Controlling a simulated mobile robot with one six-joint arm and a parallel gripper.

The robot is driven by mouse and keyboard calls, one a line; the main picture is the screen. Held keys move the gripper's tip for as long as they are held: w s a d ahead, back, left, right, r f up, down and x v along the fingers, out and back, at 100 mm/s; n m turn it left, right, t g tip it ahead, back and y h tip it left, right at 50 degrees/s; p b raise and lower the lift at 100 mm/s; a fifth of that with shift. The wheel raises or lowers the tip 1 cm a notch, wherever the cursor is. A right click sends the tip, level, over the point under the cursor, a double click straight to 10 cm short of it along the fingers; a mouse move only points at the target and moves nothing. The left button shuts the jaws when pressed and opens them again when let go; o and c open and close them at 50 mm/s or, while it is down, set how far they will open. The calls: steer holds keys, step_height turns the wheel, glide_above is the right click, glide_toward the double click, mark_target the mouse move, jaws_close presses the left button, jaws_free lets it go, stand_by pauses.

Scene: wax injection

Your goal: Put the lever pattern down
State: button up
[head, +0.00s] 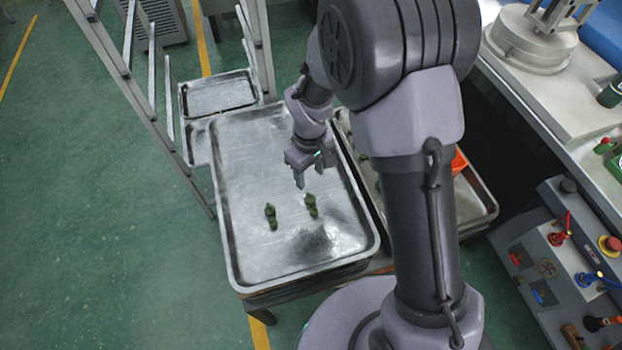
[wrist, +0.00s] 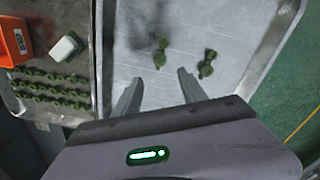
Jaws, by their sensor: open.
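Two small green lever patterns lie apart on a metal tray (head: 250,155). The left lever pattern (head: 271,216) and the right lever pattern (head: 311,205) both lie towards the tray's near end. My gripper (head: 300,184) is open and empty above the tray, just beyond the right pattern. In the wrist view the fingers (wrist: 158,90) are spread with bare tray between them. One pattern (wrist: 160,54) lies ahead of the gap, and the other pattern (wrist: 207,63) lies to its right. Neither is touched by the fingers in that view.
A second tray (head: 480,205), partly hidden by my arm, stands to the right. It holds rows of green patterns (wrist: 50,92), an orange box (wrist: 14,40) and a white block (wrist: 65,47). A metal rack (head: 125,75) stands left. The tray's far part is bare.

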steer(key=s+d+r+m+t+y, duration=0.1)
steer(key=s+d+r+m, duration=0.15)
steer(key=r, duration=0.55)
steer(key=s+d+r+m+t, duration=0.1)
steer(key=d+r+m, duration=0.2)
steer(key=r, duration=0.6)
steer(key=s+d+r+m+t, duration=0.1)
steer(key=s+r+m+t, duration=0.1)
steer(key=s+r, duration=0.3)
steer(key=s+d+r+m+t+y, duration=0.1)
steer(key=s+r+m, duration=0.3)
steer(key=s, duration=0.5)
steer(key=shift+s+d+r+m+t, duration=0.4)
steer(key=shift+d+m, duration=0.15)
steer(key=shift+d, duration=0.15)
steer(key=shift+f, duration=0.15)
